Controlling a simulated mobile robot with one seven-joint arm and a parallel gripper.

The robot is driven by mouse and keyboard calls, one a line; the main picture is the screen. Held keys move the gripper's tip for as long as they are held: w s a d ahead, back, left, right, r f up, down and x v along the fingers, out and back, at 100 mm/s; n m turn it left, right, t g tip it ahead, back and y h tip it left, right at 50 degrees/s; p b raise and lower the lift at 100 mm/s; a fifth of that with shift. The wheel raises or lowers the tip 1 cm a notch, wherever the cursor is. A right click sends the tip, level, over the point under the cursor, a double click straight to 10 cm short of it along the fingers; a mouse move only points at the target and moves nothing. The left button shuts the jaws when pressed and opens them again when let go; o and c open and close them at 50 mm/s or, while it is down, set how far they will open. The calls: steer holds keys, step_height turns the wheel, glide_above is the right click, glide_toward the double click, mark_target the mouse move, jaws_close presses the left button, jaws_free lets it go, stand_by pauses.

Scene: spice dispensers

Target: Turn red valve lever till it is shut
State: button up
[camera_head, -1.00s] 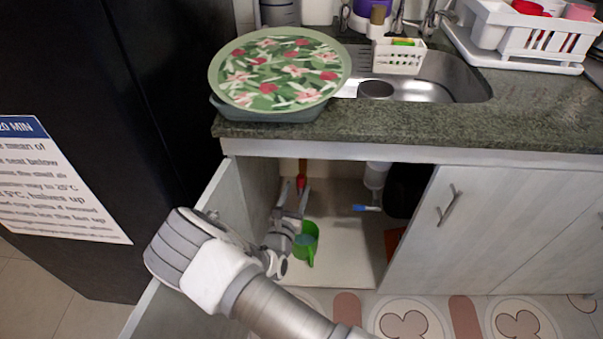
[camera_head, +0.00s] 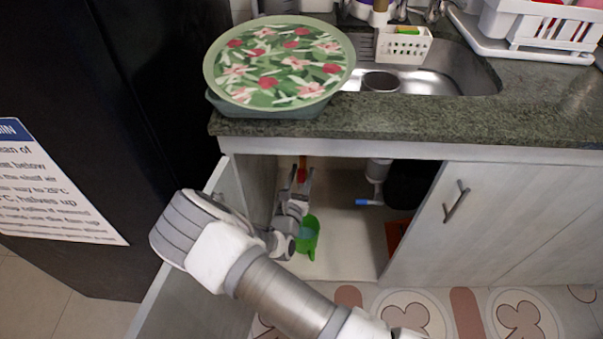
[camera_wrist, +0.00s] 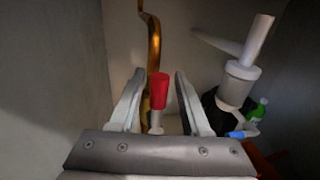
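The red valve lever (camera_wrist: 159,91) shows in the wrist view, upright in front of a copper-coloured pipe (camera_wrist: 153,40) at the back of the cabinet. My gripper (camera_wrist: 157,80) is open, with one finger on each side of the lever in the picture. Gaps show between the lever and both fingers; I cannot tell how deep it lies between them. In the head view my gripper (camera_head: 301,176) reaches into the open cabinet under the sink, and the red lever (camera_head: 302,172) shows at its tips. The lower part of the valve is mostly hidden.
A white drain pipe (camera_head: 377,172) with a blue-tipped part is to the right. The open cabinet door (camera_head: 185,275) is close on the left.

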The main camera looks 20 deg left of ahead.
jaws_close()
stand_by(1.2)
